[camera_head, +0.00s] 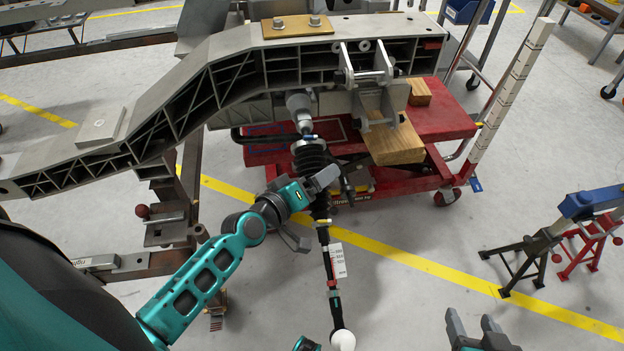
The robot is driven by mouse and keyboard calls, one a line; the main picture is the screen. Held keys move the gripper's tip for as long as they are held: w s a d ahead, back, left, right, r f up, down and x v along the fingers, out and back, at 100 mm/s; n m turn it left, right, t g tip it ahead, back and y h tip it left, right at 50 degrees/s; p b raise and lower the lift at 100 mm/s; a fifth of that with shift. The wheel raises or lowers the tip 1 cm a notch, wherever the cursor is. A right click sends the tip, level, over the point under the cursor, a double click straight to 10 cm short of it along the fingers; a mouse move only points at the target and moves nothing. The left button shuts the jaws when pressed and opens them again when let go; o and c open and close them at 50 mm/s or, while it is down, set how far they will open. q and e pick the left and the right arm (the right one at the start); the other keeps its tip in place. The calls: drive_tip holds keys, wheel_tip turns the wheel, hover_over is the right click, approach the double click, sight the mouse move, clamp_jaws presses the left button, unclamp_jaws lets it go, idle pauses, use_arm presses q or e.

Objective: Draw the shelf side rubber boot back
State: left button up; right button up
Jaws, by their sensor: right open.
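A drive shaft hangs from the chassis toward the front. A black ribbed rubber boot (309,158) sits near its top, below a grey metal joint (300,105). I cannot tell whether this is the shelf side one. The black shaft (325,240) runs down to a white round end (342,341). My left gripper (308,210) is at the shaft just below the boot, one finger above and right, the other below and left. Whether it grips is unclear. My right gripper (474,329) is open at the bottom edge, away from the shaft, with no object visible between its fingers.
A grey ribbed chassis frame (230,70) spans the top. A red lift table (440,122) with wooden blocks (397,143) stands beneath it. A white tag (337,260) hangs on the shaft. Blue and red stands (575,225) are at right. The floor between is clear.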

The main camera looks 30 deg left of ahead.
use_arm(q)
drive_tip(key=shift+s, duration=0.1)
drive_tip(key=p+v, duration=0.1)
drive_tip(key=v, duration=1.1)
drive_tip(key=shift+s, duration=0.35)
use_arm(e)
drive_tip(key=shift+r, duration=0.7)
use_arm(q)
drive_tip(key=shift+r, duration=0.15)
use_arm(e)
drive_tip(key=shift+d, duration=0.1)
